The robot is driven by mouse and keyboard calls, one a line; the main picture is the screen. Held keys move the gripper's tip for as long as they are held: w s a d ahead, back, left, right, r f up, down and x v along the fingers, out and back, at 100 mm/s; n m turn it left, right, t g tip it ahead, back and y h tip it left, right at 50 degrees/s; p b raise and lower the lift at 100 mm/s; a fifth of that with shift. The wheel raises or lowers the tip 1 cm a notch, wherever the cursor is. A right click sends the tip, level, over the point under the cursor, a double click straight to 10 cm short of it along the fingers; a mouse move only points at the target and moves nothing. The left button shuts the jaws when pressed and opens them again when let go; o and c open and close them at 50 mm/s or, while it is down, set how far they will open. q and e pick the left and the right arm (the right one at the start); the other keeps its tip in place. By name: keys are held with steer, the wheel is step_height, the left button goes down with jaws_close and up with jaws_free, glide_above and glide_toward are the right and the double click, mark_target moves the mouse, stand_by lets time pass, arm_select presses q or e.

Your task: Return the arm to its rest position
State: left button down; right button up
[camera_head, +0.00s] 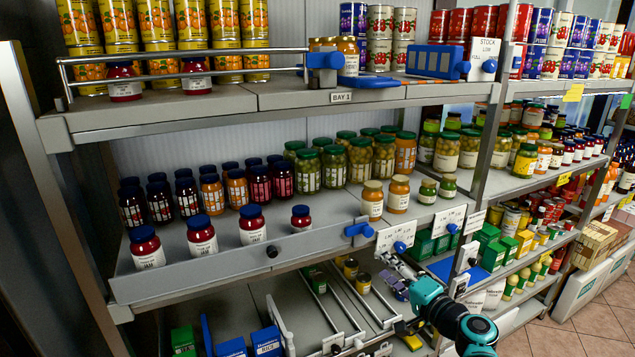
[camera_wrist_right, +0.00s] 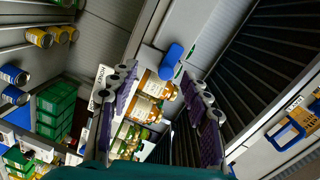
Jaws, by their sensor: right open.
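My right arm comes in from the lower right in the head view, with teal joints. Its gripper (camera_head: 390,274) is in front of the shelving, just below the front edge of the middle shelf. In the right wrist view the gripper (camera_wrist_right: 160,90) has its two purple-padded fingers spread apart. Jars with orange contents (camera_wrist_right: 154,90) show between the fingers, and appear to stand beyond them on the shelf. I see nothing held. My left arm and gripper do not show.
The middle shelf (camera_head: 330,212) holds rows of jars. Red jam jars (camera_head: 200,236) stand near its front left, and orange jars (camera_head: 398,193) stand near the gripper. A blue clip (camera_head: 358,230) sticks out from the shelf edge. Green boxes (camera_head: 422,243) are close right of the gripper.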

steer(key=s+a+f+n+g+b, duration=0.3)
steer(key=s+a+f+n+g, duration=0.1)
steer(key=s+a+f, duration=0.35)
steer(key=s+d+f+n+g+h+b, duration=0.3)
steer(key=s+f+n+h+b, duration=0.3)
steer(key=s+f, duration=1.1)
steer(key=shift+s+n+g+b, duration=0.2)
steer(key=shift+n+g+b, duration=0.15)
steer(key=shift+g, duration=0.45)
